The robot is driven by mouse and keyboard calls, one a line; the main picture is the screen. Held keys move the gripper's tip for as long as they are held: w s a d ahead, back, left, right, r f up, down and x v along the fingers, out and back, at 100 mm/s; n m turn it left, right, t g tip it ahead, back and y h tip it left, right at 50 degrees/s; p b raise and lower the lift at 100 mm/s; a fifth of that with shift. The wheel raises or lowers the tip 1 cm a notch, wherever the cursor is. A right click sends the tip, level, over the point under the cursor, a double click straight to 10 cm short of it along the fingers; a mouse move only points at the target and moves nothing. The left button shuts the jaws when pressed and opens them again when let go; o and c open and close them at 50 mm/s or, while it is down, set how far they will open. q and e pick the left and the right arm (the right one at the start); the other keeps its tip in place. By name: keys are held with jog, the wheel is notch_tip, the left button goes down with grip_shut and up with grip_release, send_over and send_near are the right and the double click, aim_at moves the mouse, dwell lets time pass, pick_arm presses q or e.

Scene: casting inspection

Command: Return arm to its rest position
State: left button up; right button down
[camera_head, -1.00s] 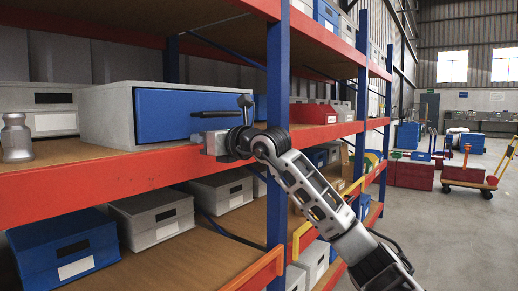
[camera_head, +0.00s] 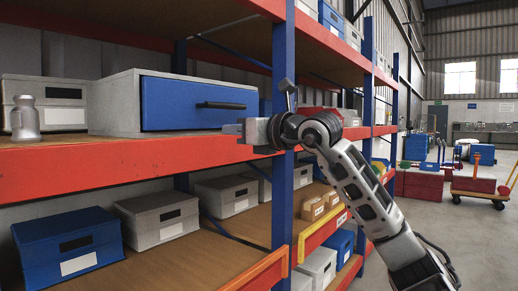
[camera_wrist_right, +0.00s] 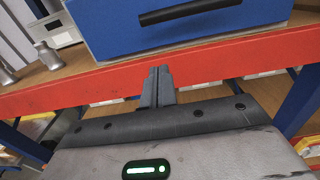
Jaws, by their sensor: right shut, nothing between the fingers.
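My right gripper (camera_head: 234,129) is in front of the shelf's red front edge, just below the right end of the blue drawer front (camera_head: 195,104). In the right wrist view the two fingers (camera_wrist_right: 158,84) are together, with nothing between them. The fingers are apart from the drawer's black handle (camera_head: 221,105). The drawer sits shut in its grey box (camera_head: 113,104). My right arm reaches in from the lower right. My left gripper is not in view.
A metal casting-like bottle shape (camera_head: 25,118) stands on the shelf at left. The red shelf beam (camera_head: 110,165) and blue upright (camera_head: 283,200) are close to the arm. Blue (camera_head: 68,245) and grey bins fill the lower shelf.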

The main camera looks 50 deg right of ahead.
jog(key=s+b, duration=0.2)
jog(key=s, duration=0.2)
jog(key=w+a+f+m+g+y+p, duration=0.1)
jog(key=w+a+f+m+y+p, duration=0.15)
jog(key=a+f+y, duration=0.5)
jog(key=w+a+f+m+g+y+p, duration=0.1)
jog(key=w+a+f+g+y+p, duration=0.15)
jog(key=a+f+y, duration=0.5)
jog(key=s+a+f+m+t+h+p, duration=0.1)
jog(key=s+a+f+m+h+p, duration=0.2)
jog(key=f+m, duration=0.5)
jog(key=s+a+f+m+t+h, duration=0.1)
jog(key=a+f+m+h, duration=0.1)
jog(key=f+m+h, duration=0.45)
jog(key=s+a+f+m+t+h+p, duration=0.1)
jog(key=s+a+f+m+h+p, duration=0.15)
jog(key=f+m, duration=0.65)
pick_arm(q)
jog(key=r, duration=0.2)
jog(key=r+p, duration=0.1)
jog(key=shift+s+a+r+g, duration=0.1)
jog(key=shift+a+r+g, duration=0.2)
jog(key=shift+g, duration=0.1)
pick_arm(e)
jog(key=s+a+f+m+g, duration=0.6)
jog(key=s+a+f+m, duration=0.1)
jog(key=s+a+f, duration=0.2)
jog(key=shift+s+a+f+g, duration=0.3)
jog(key=shift+s+f, duration=0.2)
jog(key=shift+s, duration=0.6)
